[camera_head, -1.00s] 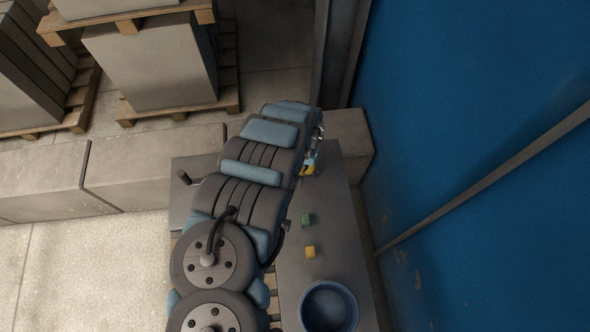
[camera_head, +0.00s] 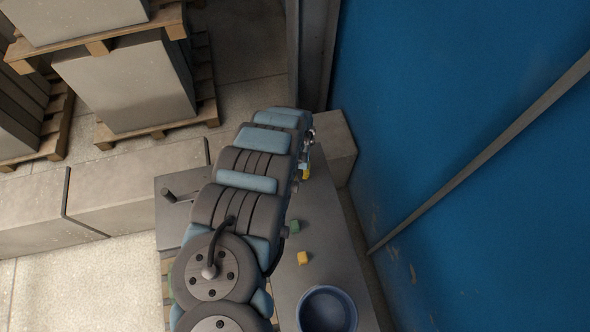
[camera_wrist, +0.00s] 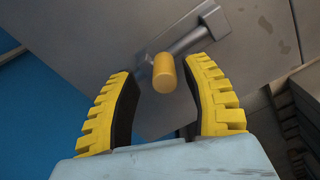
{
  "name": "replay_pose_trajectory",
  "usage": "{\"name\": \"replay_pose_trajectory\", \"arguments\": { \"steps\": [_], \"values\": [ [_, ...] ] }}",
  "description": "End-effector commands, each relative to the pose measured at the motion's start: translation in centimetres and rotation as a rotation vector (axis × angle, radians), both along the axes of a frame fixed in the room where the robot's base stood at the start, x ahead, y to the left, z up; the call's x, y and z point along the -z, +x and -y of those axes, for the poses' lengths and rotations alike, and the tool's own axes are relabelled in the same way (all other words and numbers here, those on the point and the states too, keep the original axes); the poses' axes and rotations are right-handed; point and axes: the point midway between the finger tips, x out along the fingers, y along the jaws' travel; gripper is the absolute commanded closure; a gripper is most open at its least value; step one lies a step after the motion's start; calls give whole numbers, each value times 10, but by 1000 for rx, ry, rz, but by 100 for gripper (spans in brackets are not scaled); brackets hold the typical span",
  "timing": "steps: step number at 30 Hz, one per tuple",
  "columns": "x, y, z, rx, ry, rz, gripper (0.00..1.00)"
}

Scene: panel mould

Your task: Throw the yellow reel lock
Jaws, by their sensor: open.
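The yellow reel lock shows in the wrist view as a short yellow cylindrical knob (camera_wrist: 164,74) at the end of a grey metal lever (camera_wrist: 190,40) on a grey panel. My gripper (camera_wrist: 159,66) is open, with its yellow ribbed fingers on either side of the knob. A gap shows between the knob and each finger; the depth between them is hard to judge. In the head view my arm hides most of this spot. Only a small yellow patch (camera_head: 306,174) shows beside the arm's far end, and I cannot tell whether it is the knob or a finger.
On the grey bench (camera_head: 342,240) right of my arm lie a green block (camera_head: 294,226), a yellow block (camera_head: 303,258) and a blue bowl (camera_head: 327,311). A dark handle (camera_head: 170,195) stands left of my arm. A blue wall (camera_head: 460,110) rises close on the right.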

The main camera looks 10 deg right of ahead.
Motion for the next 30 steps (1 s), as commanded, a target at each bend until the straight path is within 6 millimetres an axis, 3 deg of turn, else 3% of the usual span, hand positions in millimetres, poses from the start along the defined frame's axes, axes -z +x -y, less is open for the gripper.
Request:
{"name": "replay_pose_trajectory", "arguments": {
  "steps": [11, 30],
  "values": [
    [-24, 1, -2, 0, 2, 1, 52],
    [-90, 1, -2, -1, 2, 4, 52]
  ]
}}
